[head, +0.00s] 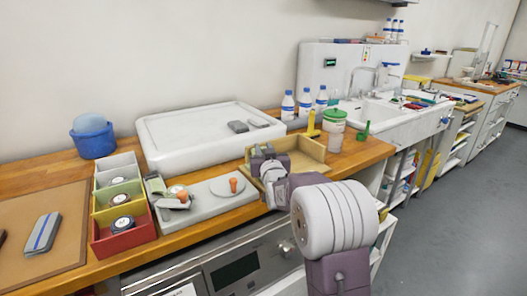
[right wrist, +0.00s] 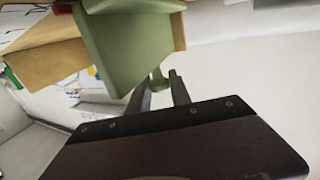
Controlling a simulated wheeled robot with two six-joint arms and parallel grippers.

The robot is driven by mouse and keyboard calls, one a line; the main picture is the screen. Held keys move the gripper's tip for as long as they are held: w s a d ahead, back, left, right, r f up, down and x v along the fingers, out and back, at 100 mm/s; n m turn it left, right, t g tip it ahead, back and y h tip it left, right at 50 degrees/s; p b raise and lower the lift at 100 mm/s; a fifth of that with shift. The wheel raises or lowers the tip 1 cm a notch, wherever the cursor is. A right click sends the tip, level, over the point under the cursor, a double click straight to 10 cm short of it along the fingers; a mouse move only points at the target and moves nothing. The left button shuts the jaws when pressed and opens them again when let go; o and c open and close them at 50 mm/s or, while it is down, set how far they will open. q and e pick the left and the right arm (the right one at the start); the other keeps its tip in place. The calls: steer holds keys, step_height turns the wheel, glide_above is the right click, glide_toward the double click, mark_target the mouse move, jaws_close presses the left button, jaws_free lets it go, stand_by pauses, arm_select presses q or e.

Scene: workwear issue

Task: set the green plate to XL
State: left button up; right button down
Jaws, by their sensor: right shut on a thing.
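In the right wrist view a flat green plate (right wrist: 125,45) stands close before my right gripper (right wrist: 160,90). The two fingers are shut on a small green knob or stem at the plate's lower edge. In the head view my right gripper (head: 262,158) is at the front left of an open wooden box (head: 312,167), and it hides most of what it holds. No size letters can be read on the plate in either view, so its setting cannot be told. My left gripper is not in view.
Blue-capped bottles (head: 305,102) and a green-lidded tub (head: 333,124) stand behind and right.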

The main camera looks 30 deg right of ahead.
steer(key=shift+d+f, duration=0.1)
steer(key=shift+d, duration=0.55)
steer(key=c, duration=1.2)
jaws_free()
steer(key=shift+a, duration=0.1)
steer(key=shift+c, duration=0.2)
steer(key=shift+a, duration=0.2)
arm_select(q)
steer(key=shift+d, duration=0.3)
arm_select(e)
steer(key=shift+d, duration=0.1)
steer(key=v, duration=0.9)
